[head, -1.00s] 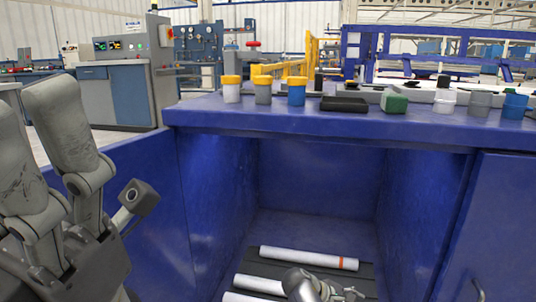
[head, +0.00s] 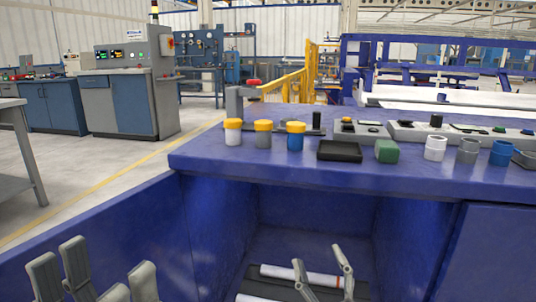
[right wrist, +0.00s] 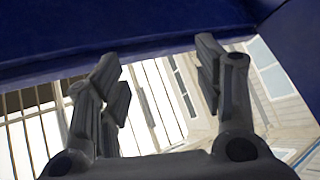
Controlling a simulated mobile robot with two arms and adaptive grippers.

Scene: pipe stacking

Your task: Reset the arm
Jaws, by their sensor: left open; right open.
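My left gripper (head: 98,272) is open at the lower left of the head view, in front of the blue side panel, with nothing visible between its fingers. My right gripper (head: 322,262) is open at the bottom centre, fingers pointing up, in front of the bay in the blue bench. In the right wrist view the right gripper (right wrist: 160,75) is spread and empty. A white pipe (head: 281,272) with an orange band lies on a dark support in the bay, partly hidden by the right gripper. Part of another white pipe (head: 252,298) shows at the bottom edge.
The blue bench top (head: 225,165) carries yellow-capped containers (head: 264,133), a black tray (head: 339,151), a green block (head: 386,151) and several cups. The blue side panel (head: 110,232) borders the left. Open floor (head: 95,172) lies beyond it. A dark blue surface (right wrist: 110,25) crosses the top of the right wrist view.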

